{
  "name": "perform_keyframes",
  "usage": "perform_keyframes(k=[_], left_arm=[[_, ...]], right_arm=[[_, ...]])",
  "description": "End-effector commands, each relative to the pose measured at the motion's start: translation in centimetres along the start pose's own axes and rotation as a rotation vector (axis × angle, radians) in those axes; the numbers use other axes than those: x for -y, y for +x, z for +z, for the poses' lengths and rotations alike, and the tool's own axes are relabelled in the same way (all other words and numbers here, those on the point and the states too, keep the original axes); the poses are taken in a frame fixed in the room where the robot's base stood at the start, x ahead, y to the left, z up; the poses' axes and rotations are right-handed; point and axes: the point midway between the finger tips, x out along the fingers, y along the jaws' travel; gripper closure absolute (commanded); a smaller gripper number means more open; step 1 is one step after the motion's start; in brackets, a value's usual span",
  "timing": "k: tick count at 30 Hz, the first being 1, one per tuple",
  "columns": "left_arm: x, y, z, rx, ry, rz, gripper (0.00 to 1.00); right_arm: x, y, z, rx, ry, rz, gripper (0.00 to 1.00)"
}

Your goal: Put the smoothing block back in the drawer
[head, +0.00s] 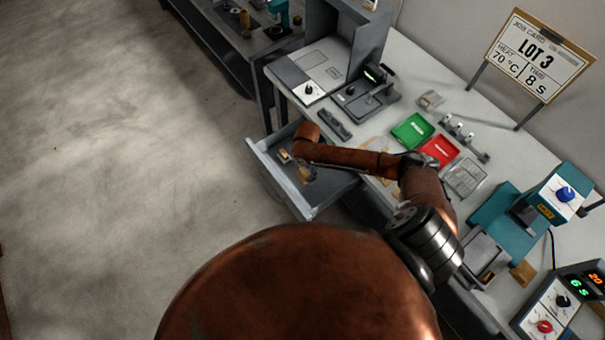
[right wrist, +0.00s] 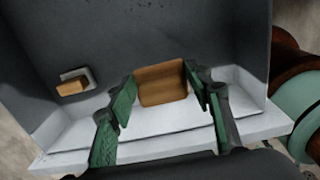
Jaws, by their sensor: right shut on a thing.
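The open grey drawer (head: 277,178) juts out from the bench's front side; its pale front wall also shows in the right wrist view (right wrist: 150,148). My right gripper (head: 303,167) is down at the drawer, partly hidden by my copper arm in the head view. In the right wrist view my right gripper's green-padded fingers (right wrist: 165,92) are shut on the tan smoothing block (right wrist: 163,85), one on each side. My left gripper is not in view.
A smaller tan and pale piece (right wrist: 72,86) lies in the drawer left of the block. On the bench stand a green tray (head: 412,130), a red tray (head: 438,151), a teal press (head: 520,215) and a job card (head: 530,55). The floor left of the drawer is clear.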

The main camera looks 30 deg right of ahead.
Motion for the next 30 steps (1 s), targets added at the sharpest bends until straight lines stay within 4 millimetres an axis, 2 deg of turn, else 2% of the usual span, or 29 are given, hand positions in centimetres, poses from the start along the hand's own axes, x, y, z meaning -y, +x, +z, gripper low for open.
perform_keyframes(k=[1,6,11,18,30], left_arm=[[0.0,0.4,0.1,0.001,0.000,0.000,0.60],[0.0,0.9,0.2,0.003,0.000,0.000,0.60],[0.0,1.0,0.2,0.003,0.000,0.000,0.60],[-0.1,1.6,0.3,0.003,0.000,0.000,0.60],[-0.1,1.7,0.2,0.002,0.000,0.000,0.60]], right_arm=[[-0.6,1.3,0.1,-0.001,0.003,-0.004,0.80],[-2.4,3.4,0.6,0.000,0.001,-0.003,0.80],[-3.1,4.2,0.7,-0.001,0.001,-0.002,0.80],[-3.4,7.2,0.8,0.000,0.000,-0.004,0.80],[-3.4,7.8,0.9,0.001,0.000,-0.002,0.80]])
